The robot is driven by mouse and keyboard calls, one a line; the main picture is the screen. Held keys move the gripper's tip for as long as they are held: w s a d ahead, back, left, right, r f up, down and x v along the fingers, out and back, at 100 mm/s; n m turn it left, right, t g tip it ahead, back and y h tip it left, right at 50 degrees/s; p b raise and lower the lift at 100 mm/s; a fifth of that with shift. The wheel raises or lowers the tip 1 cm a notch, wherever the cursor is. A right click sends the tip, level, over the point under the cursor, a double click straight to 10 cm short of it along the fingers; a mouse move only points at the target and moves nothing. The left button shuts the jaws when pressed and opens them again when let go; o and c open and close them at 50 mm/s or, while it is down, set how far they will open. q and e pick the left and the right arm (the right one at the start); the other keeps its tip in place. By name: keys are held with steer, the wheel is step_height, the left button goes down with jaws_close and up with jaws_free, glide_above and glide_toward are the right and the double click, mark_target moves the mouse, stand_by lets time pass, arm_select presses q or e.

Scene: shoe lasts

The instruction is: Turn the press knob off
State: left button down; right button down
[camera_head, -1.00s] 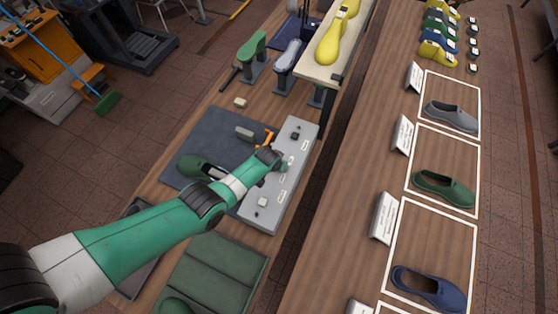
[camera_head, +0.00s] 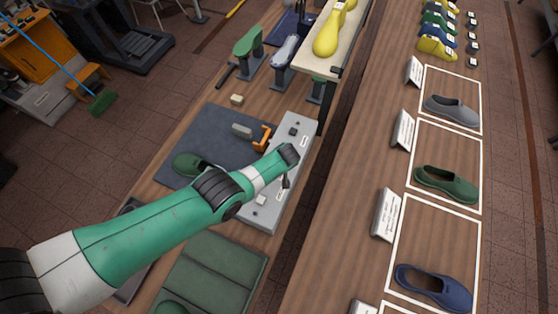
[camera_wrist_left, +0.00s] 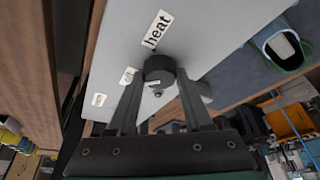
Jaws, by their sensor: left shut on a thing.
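The grey press control panel (camera_head: 302,130) lies lengthwise on the bench, beside the dark mat. In the left wrist view its pale face (camera_wrist_left: 205,30) carries a round dark knob (camera_wrist_left: 159,66). A label reading "heat" (camera_wrist_left: 157,28) is beyond the knob, and a smaller label that seems to read "off" (camera_wrist_left: 128,75) is to its left. My left gripper (camera_wrist_left: 159,84) is shut on the knob, one finger on each side. In the head view my left gripper (camera_head: 286,181) points down at the panel, and my own wrist partly hides it. My right gripper is not in view.
An orange clamp-like part (camera_head: 262,138) and a green shoe (camera_head: 189,164) are by the dark mat (camera_head: 212,122), close to my arm. A green padded mat (camera_head: 213,275) lies nearer. A second bench with displayed shoes (camera_head: 445,183) stands right, across a gap.

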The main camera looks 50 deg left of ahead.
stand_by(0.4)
arm_select(q)
steer(key=shift+c, duration=1.6)
jaws_free()
